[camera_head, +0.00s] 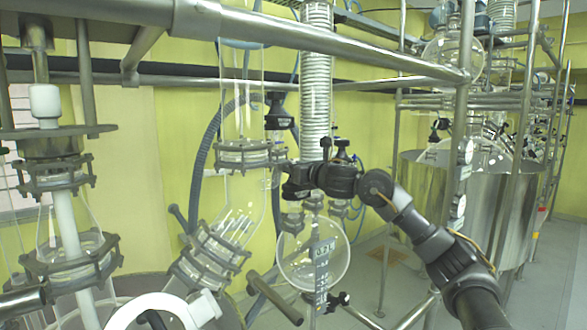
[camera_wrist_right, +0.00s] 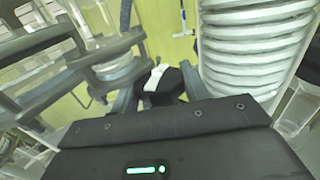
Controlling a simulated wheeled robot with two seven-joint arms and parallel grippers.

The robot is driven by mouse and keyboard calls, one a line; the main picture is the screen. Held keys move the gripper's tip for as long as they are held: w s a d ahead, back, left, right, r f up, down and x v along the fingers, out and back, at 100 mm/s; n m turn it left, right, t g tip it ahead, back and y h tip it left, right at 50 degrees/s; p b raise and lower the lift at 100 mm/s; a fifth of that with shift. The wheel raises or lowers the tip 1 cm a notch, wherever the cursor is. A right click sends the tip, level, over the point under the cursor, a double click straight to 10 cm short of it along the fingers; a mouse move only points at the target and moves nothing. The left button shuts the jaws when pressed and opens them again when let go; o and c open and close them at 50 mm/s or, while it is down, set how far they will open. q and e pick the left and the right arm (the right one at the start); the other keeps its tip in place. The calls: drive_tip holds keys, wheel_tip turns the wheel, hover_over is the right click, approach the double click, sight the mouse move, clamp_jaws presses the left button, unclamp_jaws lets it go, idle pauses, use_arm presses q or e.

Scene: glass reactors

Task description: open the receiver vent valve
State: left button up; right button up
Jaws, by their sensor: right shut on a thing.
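My right gripper (camera_head: 288,178) reaches in from the lower right in the head view, level with the glass column and just above the round glass receiver (camera_head: 296,268). In the right wrist view, my right gripper (camera_wrist_right: 158,92) is shut on a black valve handle with a pale band (camera_wrist_right: 160,77), taken here as the receiver vent valve. The handle sits between the two fingers. In the head view the gripper hides most of it, and I cannot tell the valve's angle. My left gripper is in neither view.
A flanged glass column (camera_head: 243,155) stands to the left. Metal rails (camera_head: 330,42) cross above. A steel vessel (camera_head: 495,215) stands at the right.

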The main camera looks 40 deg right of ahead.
drive_tip(key=n+y, duration=0.2)
drive_tip(key=y, duration=0.1)
drive_tip(key=shift+d+r+p, duration=0.1)
drive_tip(key=shift+p, duration=0.25)
drive_tip(key=n+y+p, duration=0.1)
drive_tip(key=y, duration=0.2)
drive_tip(key=shift+r+n+g, duration=0.1)
drive_tip(key=shift+n+g, duration=0.2)
drive_tip(key=shift+n, duration=0.1)
drive_tip(key=shift+n+g+y+p, duration=0.45)
drive_tip(key=shift+n+y, duration=0.15)
drive_tip(key=shift+y, duration=0.4)
drive_tip(key=shift+f, duration=0.2)
drive_tip(key=o, duration=0.8)
drive_tip(key=shift+c, duration=0.2)
drive_tip(key=shift+f, duration=0.1)
